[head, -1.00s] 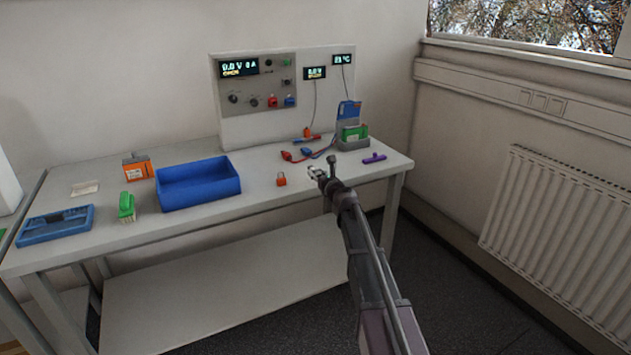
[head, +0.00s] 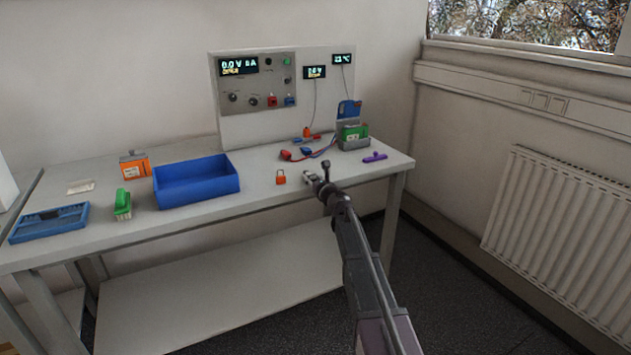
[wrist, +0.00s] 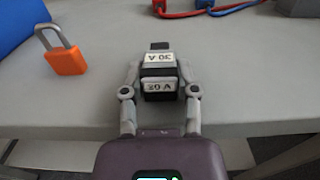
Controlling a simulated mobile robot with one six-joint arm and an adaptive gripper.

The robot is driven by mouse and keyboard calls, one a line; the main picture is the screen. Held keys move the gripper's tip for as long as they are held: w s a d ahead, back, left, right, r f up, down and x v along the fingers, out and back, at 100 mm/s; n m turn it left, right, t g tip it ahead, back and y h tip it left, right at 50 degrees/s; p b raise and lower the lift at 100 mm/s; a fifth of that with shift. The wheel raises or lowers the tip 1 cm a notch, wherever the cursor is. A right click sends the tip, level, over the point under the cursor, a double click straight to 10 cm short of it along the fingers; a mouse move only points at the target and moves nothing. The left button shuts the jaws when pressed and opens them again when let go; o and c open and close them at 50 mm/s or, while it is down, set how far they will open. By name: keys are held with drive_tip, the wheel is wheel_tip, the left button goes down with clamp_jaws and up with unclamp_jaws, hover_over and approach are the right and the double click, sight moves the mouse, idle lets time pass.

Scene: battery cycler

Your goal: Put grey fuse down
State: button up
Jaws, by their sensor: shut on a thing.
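My gripper (wrist: 160,85) is shut on the grey fuse (wrist: 158,58), a small block with a white "30 A" label and dark parts, seen in the wrist view. The fuse is between the fingers, over the front part of the white bench (wrist: 230,90). I cannot tell whether it touches the bench top. In the head view my gripper (head: 308,176) is near the bench's front edge, right of the orange padlock, and the fuse is too small to make out there.
An orange padlock (wrist: 65,60) stands left of my gripper. A blue bin (head: 197,198) is farther left. Red and blue leads (head: 305,153), a purple item (head: 374,157) and a grey holder with a green battery pack (head: 354,132) lie behind and right. Bench surface around the fuse is clear.

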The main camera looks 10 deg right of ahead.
drive_tip(key=shift+f, duration=0.1)
drive_tip(key=o, duration=0.9)
drive_tip(key=shift+c, duration=0.2)
drive_tip(key=v, duration=1.2)
drive_tip(key=shift+s, duration=0.1)
idle(0.3)
